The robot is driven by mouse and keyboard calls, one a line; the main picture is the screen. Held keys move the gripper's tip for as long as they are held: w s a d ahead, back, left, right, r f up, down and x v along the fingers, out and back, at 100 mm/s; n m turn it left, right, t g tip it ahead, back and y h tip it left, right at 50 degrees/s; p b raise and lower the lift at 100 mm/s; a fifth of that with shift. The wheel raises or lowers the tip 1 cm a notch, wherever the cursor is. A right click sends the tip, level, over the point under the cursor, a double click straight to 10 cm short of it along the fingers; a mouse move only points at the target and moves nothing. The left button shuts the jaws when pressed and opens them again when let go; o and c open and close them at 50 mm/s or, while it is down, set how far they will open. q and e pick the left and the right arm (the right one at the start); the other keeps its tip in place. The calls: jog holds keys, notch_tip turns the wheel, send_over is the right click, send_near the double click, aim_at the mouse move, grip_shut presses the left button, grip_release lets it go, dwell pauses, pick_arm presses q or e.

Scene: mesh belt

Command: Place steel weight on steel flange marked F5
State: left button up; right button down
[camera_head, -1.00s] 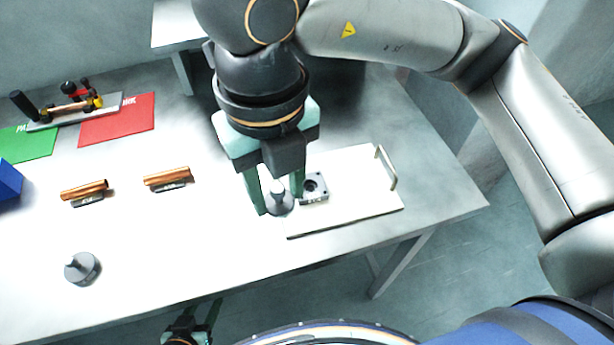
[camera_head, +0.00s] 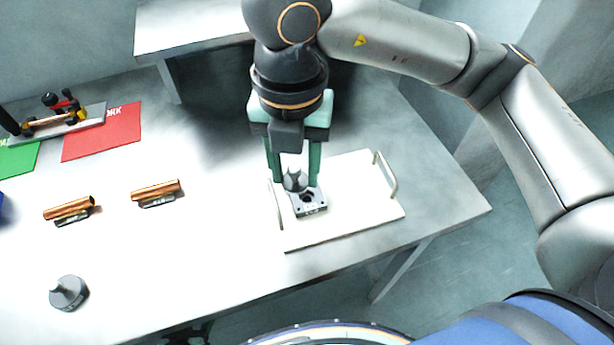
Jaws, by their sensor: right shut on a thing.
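My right gripper (camera_head: 294,180) is shut on a steel weight (camera_head: 295,181), a round grey piece with a knob on top. It holds the weight upright over the back part of a dark square flange (camera_head: 312,207). The flange lies on a white tray (camera_head: 350,215) and has a dark hole in its middle and a small label on its front face, too small to read. I cannot tell whether the weight touches the flange. My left gripper (camera_head: 188,335) shows only as a dark bit at the bottom edge.
Two copper pieces on small labelled holders, a left one (camera_head: 69,208) and a right one (camera_head: 156,192), lie on the table. A red mat (camera_head: 103,137), a green mat (camera_head: 18,160) and a fixture (camera_head: 60,120) are at the back left. The tray has raised handles (camera_head: 386,175).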

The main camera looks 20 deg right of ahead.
jog(key=w+f, duration=0.1)
jog(key=w+d+f, duration=0.1)
jog(key=f, duration=0.1)
jog(key=w+d+f, duration=0.1)
jog(key=f, duration=0.1)
jog(key=shift+w+d, duration=0.1)
jog(key=shift+d, duration=0.15)
notch_tip(320, 180, down, 3)
jog(key=shift+w+d+f, duration=0.15)
jog(key=shift+f, duration=0.2)
jog(key=shift+f, duration=0.1)
jog(key=shift+f+b, duration=0.3)
jog(key=shift+b, duration=0.1)
jog(key=shift+f+b, duration=0.25)
jog(key=shift+b, duration=0.05)
jog(key=shift+c, duration=2)
grip_release()
jog(key=shift+r, duration=0.1)
